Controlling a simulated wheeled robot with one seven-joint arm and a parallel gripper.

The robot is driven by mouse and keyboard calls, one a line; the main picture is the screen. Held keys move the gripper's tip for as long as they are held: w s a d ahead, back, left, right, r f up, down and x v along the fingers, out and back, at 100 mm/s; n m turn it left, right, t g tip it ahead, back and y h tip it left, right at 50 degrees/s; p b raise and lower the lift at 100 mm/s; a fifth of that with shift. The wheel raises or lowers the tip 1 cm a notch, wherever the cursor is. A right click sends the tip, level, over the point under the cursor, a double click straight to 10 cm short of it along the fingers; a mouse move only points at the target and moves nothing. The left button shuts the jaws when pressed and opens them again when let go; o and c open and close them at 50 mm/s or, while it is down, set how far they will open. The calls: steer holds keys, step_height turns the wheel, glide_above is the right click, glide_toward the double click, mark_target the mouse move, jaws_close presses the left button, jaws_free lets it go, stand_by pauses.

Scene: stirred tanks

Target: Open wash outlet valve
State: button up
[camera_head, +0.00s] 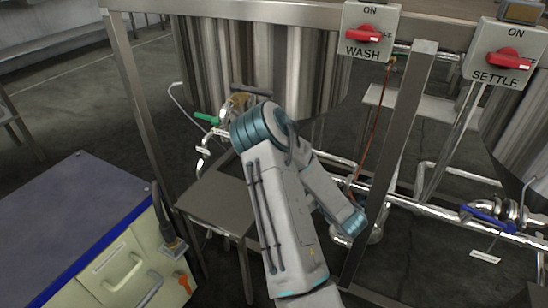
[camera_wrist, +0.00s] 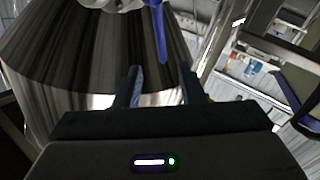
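The wash tank (camera_head: 262,60) is a large steel vessel behind the frame, under the WASH switch box (camera_head: 368,32). In the wrist view its steel cone (camera_wrist: 85,55) fills the left side. A blue lever handle (camera_wrist: 158,30) hangs from the top of the wrist view, beside a pale metal fitting; I take it for the wash outlet valve's handle. My gripper (camera_wrist: 160,84) is open, with its two fingers apart and nothing held. The lever's tip lies between the fingers in the picture; I cannot tell if it touches. In the head view, my arm hides the gripper and this handle.
A steel frame post (camera_head: 392,165) stands right of my arm. A SETTLE switch box (camera_head: 505,52) and another blue valve handle (camera_head: 487,217) are at right. A green handle (camera_head: 207,118) sits left of my elbow. A blue-topped cabinet (camera_head: 70,215) stands at lower left.

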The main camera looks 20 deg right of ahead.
steer(key=w+a+b, duration=0.2)
steer(key=w, duration=1.1)
steer(key=shift+w+a, duration=0.2)
steer(key=shift+a, duration=0.05)
jaws_close()
